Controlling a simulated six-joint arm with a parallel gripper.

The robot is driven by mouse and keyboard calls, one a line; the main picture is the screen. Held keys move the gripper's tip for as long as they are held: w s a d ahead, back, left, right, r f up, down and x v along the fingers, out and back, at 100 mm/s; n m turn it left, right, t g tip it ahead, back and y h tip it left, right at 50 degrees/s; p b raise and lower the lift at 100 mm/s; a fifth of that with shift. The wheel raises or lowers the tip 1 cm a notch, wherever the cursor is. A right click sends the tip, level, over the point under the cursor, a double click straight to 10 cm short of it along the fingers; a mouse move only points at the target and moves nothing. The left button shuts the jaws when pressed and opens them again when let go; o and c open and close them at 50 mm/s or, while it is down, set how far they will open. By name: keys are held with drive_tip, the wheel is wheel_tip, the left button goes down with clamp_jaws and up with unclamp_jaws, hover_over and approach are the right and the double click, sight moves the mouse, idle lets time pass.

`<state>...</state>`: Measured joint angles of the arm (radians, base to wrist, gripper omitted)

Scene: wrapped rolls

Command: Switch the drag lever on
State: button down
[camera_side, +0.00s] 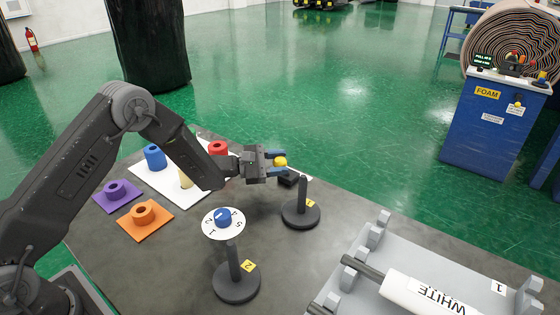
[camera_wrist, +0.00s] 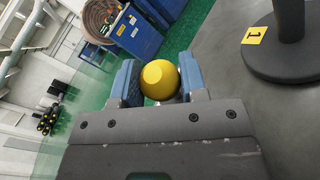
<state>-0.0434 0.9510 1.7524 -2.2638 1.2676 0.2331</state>
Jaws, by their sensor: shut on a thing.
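In the wrist view the yellow knob (camera_wrist: 159,80) sits between the two blue fingertips (camera_wrist: 158,82). The lever's shaft is mostly hidden by the gripper, so I cannot tell its exact tilt.
A black post (camera_side: 301,203) on a round base with a yellow tag 1 stands close right of the gripper. A second post (camera_side: 235,270) and a numbered dial (camera_side: 223,222) stand nearer. Coloured cores (camera_side: 143,214) lie left. A grey rack (camera_side: 400,262) holds a white roll (camera_side: 420,295).

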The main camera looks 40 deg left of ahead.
drive_tip(key=shift+s+f, duration=0.25)
drive_tip(key=shift+f, duration=0.4)
drive_tip(key=c, duration=1.1)
unclamp_jaws()
drive_tip(key=o, duration=0.4)
drive_tip(key=shift+r, duration=0.15)
drive_tip(key=shift+o, duration=0.2)
drive_tip(key=shift+w+r, duration=0.1)
drive_tip(key=v, duration=0.5)
wheel_tip(320, 180, up, 7)
drive_tip(key=shift+r, duration=0.1)
